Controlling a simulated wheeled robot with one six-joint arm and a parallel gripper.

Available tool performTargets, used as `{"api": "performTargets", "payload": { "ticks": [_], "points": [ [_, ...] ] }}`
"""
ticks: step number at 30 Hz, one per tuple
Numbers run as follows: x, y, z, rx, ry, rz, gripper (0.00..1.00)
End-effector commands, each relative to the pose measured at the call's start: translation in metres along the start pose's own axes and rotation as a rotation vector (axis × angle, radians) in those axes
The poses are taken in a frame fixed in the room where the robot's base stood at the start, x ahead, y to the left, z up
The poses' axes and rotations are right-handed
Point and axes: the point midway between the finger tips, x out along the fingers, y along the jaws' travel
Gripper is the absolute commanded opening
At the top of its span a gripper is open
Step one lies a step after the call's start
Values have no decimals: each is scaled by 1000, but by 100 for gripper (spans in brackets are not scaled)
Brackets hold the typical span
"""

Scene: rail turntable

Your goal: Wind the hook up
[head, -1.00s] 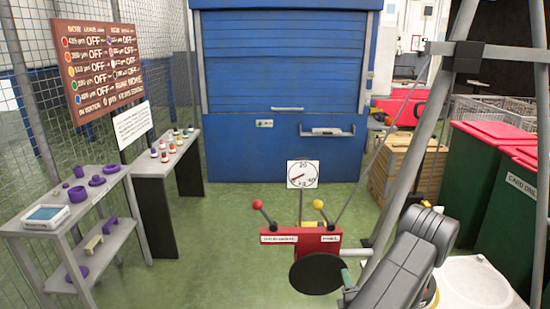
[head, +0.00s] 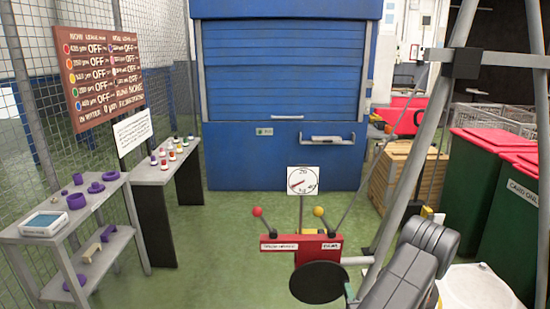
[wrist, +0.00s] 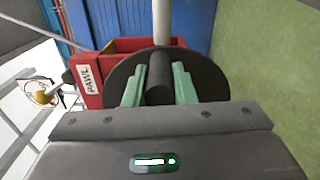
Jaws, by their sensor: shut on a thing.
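The red winch box (head: 295,249) stands ahead of me, with a black disc (head: 318,282) on its near face. It also shows in the wrist view, with a "PAWL" label (wrist: 86,80). My gripper (wrist: 159,86) has its green fingers on either side of the dark crank handle (wrist: 160,72) in front of the disc and is shut on it. In the head view my arm mostly hides the gripper. A red-knobbed lever (head: 257,212) and a yellow-knobbed lever (head: 319,212) rise from the box. A round dial (head: 303,181) stands above. I cannot make out the hook for certain.
Grey frame legs (head: 420,150) rise at right beside the winch. Red-lidded green bins (head: 480,185) stand further right. Shelves with purple parts (head: 76,201) and a bench with small bottles (head: 165,163) are at left. Green floor is clear between them and the winch. A blue shutter (head: 280,70) is behind.

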Motion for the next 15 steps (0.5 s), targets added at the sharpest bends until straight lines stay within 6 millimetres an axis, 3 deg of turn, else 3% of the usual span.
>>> {"api": "performTargets", "payload": {
  "ticks": [3, 15],
  "points": [
    [-1, -13, -2, 81, 2, -7, 0],
    [-2, -15, -2, 130, 2, -9, 0]
  ]
}}
